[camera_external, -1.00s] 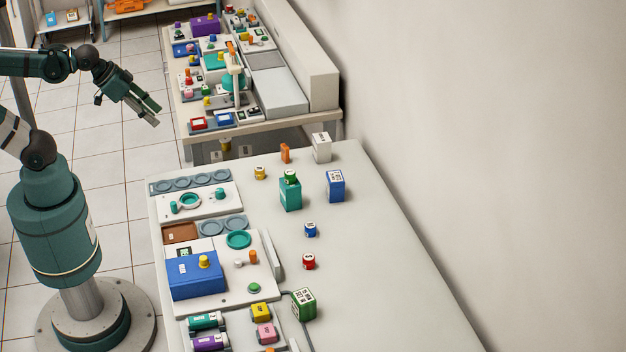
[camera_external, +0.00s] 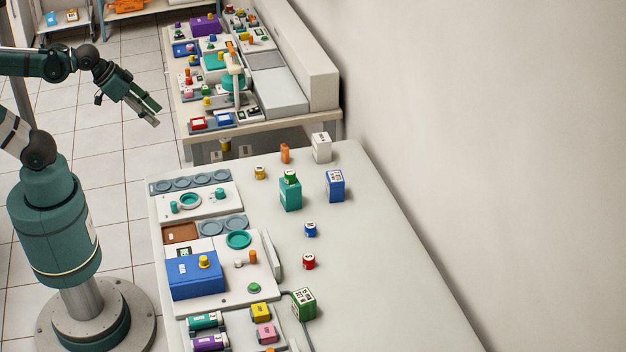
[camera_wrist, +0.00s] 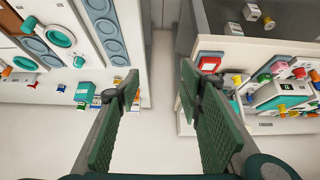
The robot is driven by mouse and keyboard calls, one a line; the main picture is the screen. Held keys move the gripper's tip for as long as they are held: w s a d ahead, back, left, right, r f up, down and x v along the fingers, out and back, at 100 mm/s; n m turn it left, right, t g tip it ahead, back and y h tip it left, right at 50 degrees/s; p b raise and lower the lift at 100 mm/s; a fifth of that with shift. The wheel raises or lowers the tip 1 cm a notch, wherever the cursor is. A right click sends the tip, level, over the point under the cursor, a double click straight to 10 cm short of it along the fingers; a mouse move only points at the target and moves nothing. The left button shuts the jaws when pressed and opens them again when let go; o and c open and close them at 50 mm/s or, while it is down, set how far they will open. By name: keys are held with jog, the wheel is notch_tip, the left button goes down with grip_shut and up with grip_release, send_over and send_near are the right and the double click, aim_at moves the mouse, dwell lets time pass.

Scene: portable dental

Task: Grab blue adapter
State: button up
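A small blue cylinder with a white label (camera_external: 310,230), which looks like the blue adapter, stands upright on the near bench (camera_external: 385,270) in the external view. It stands between a teal bottle with a green cap (camera_external: 290,194) and a red cylinder (camera_external: 309,262). In the wrist view a tiny blue piece (camera_wrist: 60,88) at the far left seems to be the same cylinder. My gripper (camera_external: 155,113) is raised over the floor, left of both benches and well away from the cylinder. Its fingers (camera_wrist: 160,85) are spread wide with nothing between them.
A blue box (camera_external: 335,186), a white box (camera_external: 321,148) and a green box (camera_external: 303,304) stand on the near bench. Trays and a blue case (camera_external: 196,278) fill its left side. Its right side is clear along the wall. A second crowded bench (camera_external: 275,127) stands behind.

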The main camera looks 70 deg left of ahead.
jog(key=w+d+r+n+g+p, duration=0.1)
jog(key=w+d+r+n+p, duration=0.1)
jog(key=w+d+r, duration=0.35)
jog(key=w+d+r+n+g+p, duration=0.1)
jog(key=w+d+r+n+p, duration=0.15)
jog(key=w, duration=0.65)
jog(key=n+g+p, duration=0.4)
jog(key=n+p, duration=0.3)
jog(key=n, duration=0.2)
send_over(310, 224)
jog(key=s+a, duration=0.3)
jog(key=a, duration=1)
jog(key=shift+m+h, duration=0.25)
jog(key=shift+h, duration=0.05)
jog(key=f, duration=0.6)
jog(key=shift+s, duration=0.2)
jog(key=w+d+f+n+p, duration=0.1)
jog(key=d+f, duration=0.2)
jog(key=d, duration=0.1)
jog(key=w+d+f+n+p, duration=0.1)
jog(key=d+f, duration=0.3)
jog(key=w+d+f+n+g+p, duration=0.1)
jog(key=d+f, duration=0.2)
jog(key=d, duration=0.1)
jog(key=shift+w+d+f, duration=0.25)
jog(key=shift+d, duration=0.1)
jog(key=shift+d+f+n, duration=0.25)
jog(key=shift+f+n, duration=0.05)
jog(key=shift+f, duration=1.25)
